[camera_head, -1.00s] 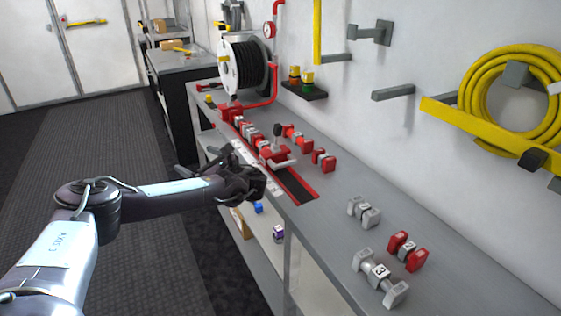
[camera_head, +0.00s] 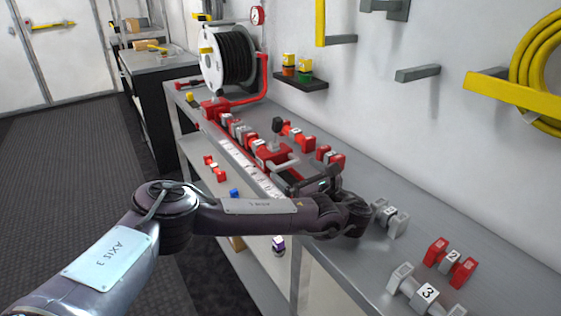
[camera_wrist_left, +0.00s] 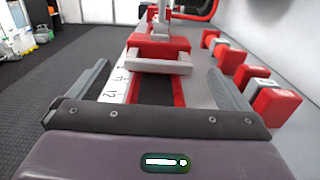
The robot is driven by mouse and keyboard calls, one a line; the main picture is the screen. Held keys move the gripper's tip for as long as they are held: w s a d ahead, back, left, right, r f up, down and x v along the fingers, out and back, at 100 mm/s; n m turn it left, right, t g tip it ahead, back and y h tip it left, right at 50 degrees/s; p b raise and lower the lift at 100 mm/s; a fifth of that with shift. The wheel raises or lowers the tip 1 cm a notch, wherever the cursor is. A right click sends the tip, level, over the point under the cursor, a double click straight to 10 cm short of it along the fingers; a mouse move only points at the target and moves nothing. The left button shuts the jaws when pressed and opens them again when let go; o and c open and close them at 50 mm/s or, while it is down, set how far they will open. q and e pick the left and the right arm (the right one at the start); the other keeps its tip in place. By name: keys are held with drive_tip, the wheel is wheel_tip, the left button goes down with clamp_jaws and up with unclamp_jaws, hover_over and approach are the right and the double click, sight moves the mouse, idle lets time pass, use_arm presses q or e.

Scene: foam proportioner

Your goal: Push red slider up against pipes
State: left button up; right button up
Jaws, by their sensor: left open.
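My left gripper (camera_head: 308,175) is open and empty, low over the track on the near side of the slider. In the left wrist view its two fingers (camera_wrist_left: 160,82) stand apart, facing the crossbar, which appears ahead between them. My right gripper is out of view.
Loose fittings lie behind the track (camera_head: 330,156) and at the near end of the bench (camera_head: 390,218). A hose reel (camera_head: 232,65) stands at the far end. A wall shelf (camera_head: 302,82) and yellow hose hang above.

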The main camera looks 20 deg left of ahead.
sight(288, 165)
use_arm(q)
drive_tip(key=x, duration=0.6)
drive_tip(key=shift+w+a, duration=0.15)
drive_tip(key=shift+a, duration=0.15)
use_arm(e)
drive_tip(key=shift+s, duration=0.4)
